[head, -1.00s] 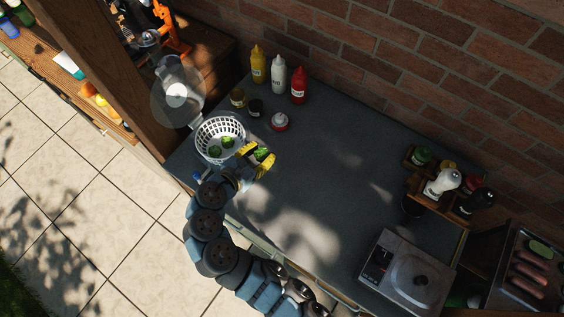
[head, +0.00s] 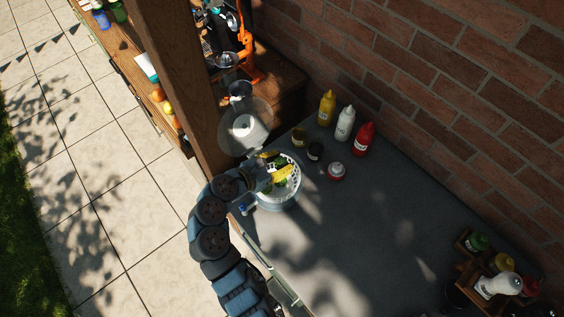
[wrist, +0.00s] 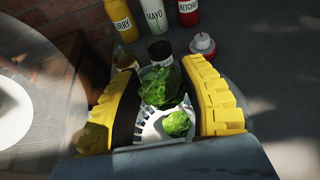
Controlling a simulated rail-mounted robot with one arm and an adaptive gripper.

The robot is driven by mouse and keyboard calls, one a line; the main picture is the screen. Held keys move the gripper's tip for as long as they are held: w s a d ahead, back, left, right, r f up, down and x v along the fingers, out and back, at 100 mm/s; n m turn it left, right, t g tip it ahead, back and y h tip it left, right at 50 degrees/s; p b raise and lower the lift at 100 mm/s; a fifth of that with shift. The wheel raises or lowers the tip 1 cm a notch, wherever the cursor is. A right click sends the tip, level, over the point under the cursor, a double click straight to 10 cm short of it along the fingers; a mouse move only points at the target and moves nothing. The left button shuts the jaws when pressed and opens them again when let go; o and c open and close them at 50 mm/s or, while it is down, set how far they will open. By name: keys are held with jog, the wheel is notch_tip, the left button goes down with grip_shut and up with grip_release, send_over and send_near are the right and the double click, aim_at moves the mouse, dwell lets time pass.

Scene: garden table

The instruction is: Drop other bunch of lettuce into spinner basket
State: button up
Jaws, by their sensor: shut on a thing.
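The white spinner basket (head: 294,188) stands in a clear bowl at the left end of the dark table. My yellow-fingered gripper (head: 275,174) is over the basket and hides part of it. In the wrist view, a green bunch of lettuce (wrist: 158,84) is between my two fingers, and my gripper (wrist: 166,95) is shut on it. Below it, a brighter piece of lettuce (wrist: 178,124) lies in the basket, whose white slats (wrist: 150,130) show around it. How far the held bunch is above the basket I cannot tell.
A clear round lid (head: 245,127) is just behind the basket, by the wooden post (head: 180,80). The middle table (head: 370,230) is clear.

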jog(key=shift+f+b, duration=2.35)
jog(key=shift+b, duration=0.5)
jog(key=o, duration=0.8)
jog(key=shift+a+r, duration=0.1)
jog(key=v, duration=1.2)
jog(key=shift+w, duration=0.1)
